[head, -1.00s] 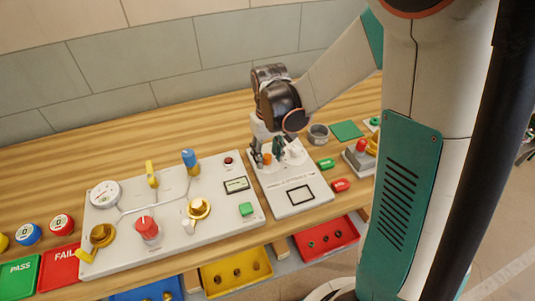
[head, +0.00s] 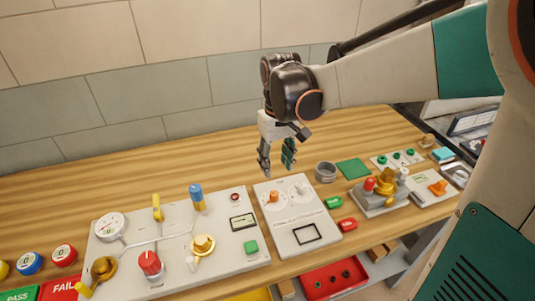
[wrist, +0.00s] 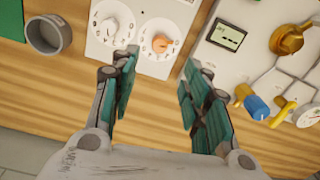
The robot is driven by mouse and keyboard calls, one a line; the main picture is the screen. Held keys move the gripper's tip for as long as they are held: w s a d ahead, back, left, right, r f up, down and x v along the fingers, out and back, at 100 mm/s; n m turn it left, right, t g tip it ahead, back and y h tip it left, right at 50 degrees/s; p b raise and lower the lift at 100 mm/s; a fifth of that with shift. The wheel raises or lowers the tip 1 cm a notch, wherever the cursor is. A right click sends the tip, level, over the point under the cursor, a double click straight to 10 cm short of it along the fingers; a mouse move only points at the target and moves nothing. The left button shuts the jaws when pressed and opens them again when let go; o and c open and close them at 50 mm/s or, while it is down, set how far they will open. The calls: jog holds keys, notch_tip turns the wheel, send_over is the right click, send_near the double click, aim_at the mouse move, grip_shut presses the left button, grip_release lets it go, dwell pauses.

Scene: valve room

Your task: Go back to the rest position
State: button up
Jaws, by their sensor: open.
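My gripper (head: 277,168) is open and empty in the head view, raised above the wooden bench behind the small grey panel (head: 297,232). That panel carries an orange knob (head: 273,196), a white dial and a dark-framed screen. In the wrist view my open fingers (wrist: 155,95) point toward the panel, with bare wood between them. Nothing is held.
To the left lies a larger panel (head: 170,270) with a gauge, valves and a red knob. A grey cup (head: 325,172), a green square (head: 353,168) and a brass valve fixture (head: 383,187) stand to the right. The wall (head: 150,95) is behind; bench at back left is clear.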

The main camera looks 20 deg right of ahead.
dwell(0.3)
jog(key=s+r+t, duration=0.2)
jog(key=s+t, duration=0.1)
jog(key=s, duration=0.4)
jog(key=s+r+m+t, duration=0.1)
jog(key=s+t, duration=0.3)
jog(key=s, duration=0.4)
jog(key=shift+a+r, duration=0.15)
jog(key=shift+r, duration=0.7)
